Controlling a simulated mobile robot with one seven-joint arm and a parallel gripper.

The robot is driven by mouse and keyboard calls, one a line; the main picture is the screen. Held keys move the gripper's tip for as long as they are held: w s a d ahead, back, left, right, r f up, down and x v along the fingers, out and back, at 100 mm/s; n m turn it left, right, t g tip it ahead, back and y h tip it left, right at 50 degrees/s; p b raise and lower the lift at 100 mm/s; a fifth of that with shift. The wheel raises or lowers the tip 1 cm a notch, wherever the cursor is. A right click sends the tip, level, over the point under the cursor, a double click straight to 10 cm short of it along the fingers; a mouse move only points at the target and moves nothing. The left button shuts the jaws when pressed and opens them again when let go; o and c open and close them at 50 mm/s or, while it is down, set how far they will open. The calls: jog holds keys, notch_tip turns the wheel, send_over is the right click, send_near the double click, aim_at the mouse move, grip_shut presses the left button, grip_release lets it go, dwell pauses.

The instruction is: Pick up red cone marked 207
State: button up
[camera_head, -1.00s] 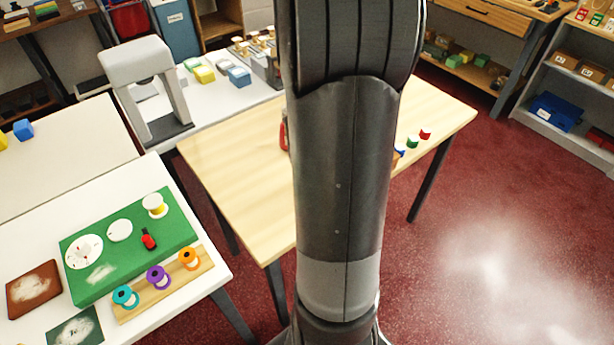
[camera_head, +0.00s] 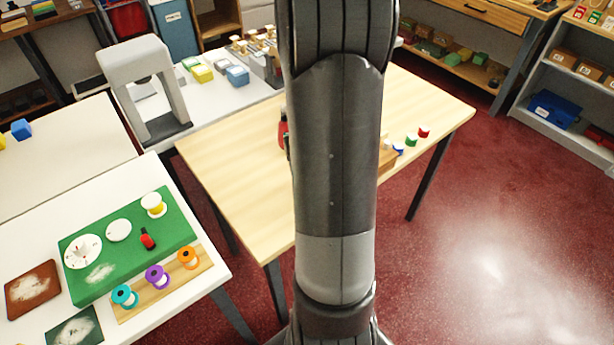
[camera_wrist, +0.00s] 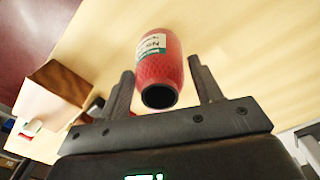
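The red cone (camera_wrist: 160,70) stands out in the wrist view, with a white and green label and a dark open end facing me. Its label number is too small to read. My gripper (camera_wrist: 163,88) is open, with one dark finger on each side of the cone and gaps between fingers and cone. The cone's near end reaches in between the fingers. In the head view a thin part of the red cone (camera_head: 283,135) shows at the left edge of my arm, on the wooden table (camera_head: 235,165). My arm hides the rest of it and most of the gripper there.
On the table's right side are a brown block (camera_head: 388,158) and small blue (camera_head: 398,149), green (camera_head: 411,140) and red (camera_head: 424,132) spools. A white table (camera_head: 205,290) with a green board (camera_head: 85,285) stands at left. The table's left part is clear.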

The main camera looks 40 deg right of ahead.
jog(key=c, duration=0.8)
jog(key=shift+r, duration=0.1)
